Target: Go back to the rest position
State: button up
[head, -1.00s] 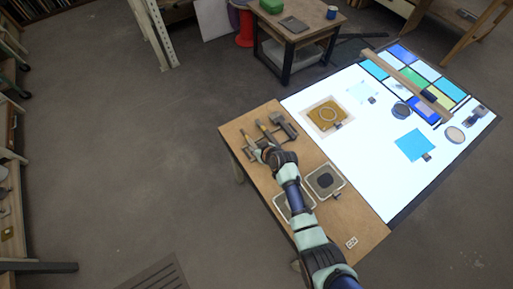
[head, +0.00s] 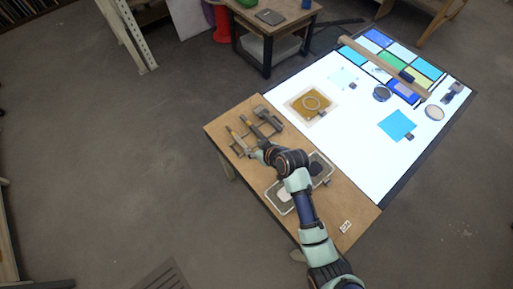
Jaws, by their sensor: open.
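My arm reaches over the wooden side table (head: 347,205) from the lower right. My gripper (head: 256,152) is at its end, small and partly hidden by my wrist, just in front of the tool rack (head: 273,122). It is open, and I see nothing held in it. Wooden-handled tools (head: 238,138) lie on the rack. Two shallow trays sit beside and partly under my arm: one with white contents (head: 276,196) and one with dark contents (head: 326,170).
The bright light table (head: 350,135) adjoins on the right. It bears an amber pane (head: 303,107), a blue pane (head: 397,125), a coloured glass panel (head: 391,62) and a wooden bar (head: 372,57). A small white labelled block (head: 346,226) lies near the side table's front. Open floor is at left.

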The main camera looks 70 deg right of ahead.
jog(key=shift+s+a+r, duration=0.25)
jog(key=shift+s+r, duration=0.1)
jog(key=shift+r, duration=0.1)
jog(key=w+a+r+n+t+y, duration=0.1)
jog(key=w+a+r+n, duration=0.1)
jog(key=w+a+r, duration=0.6)
jog(key=w+a+r+n+t+y, duration=0.15)
jog(key=w+a+r, duration=0.35)
jog(key=a, duration=0.5)
jog(key=a+r+n+t+y, duration=0.1)
jog(key=a+r+n, duration=0.1)
jog(key=a+r, duration=0.65)
jog(key=a+r+n+t+y, duration=0.2)
jog(key=a+r, duration=0.2)
jog(key=a, duration=0.9)
notch_tip(320, 180, up, 34)
jog(key=d+p, duration=0.1)
jog(key=p, duration=3.4)
jog(key=shift+d+r, duration=0.2)
jog(key=shift+m, duration=0.25)
